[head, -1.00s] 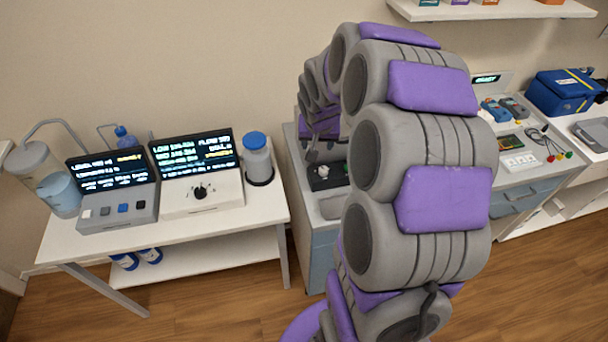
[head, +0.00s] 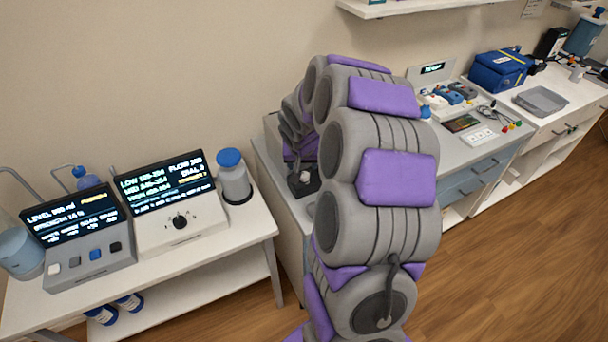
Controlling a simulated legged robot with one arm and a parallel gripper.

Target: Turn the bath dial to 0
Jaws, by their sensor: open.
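A white console (head: 205,232) with a lit screen (head: 163,185) stands on the left table. A black round dial (head: 180,222) sits on its sloped front, with small marks around it. The screen's last word on the right looks like "DIAL" with a digit, perhaps 4. A black box (head: 303,186) with a pale knob on top sits on the counter behind my arm. I cannot read which dial is the bath dial. My arm bends up and away across the middle, well right of the white console. Its far end is behind my own links, and my gripper does not show clearly.
A grey console (head: 90,262) with several coloured buttons stands left of the white one. A blue-capped bottle (head: 234,178) stands right of it. Farther right are a blue bag (head: 500,70) and a grey tray (head: 540,100). Wooden floor (head: 500,270) is clear at the right.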

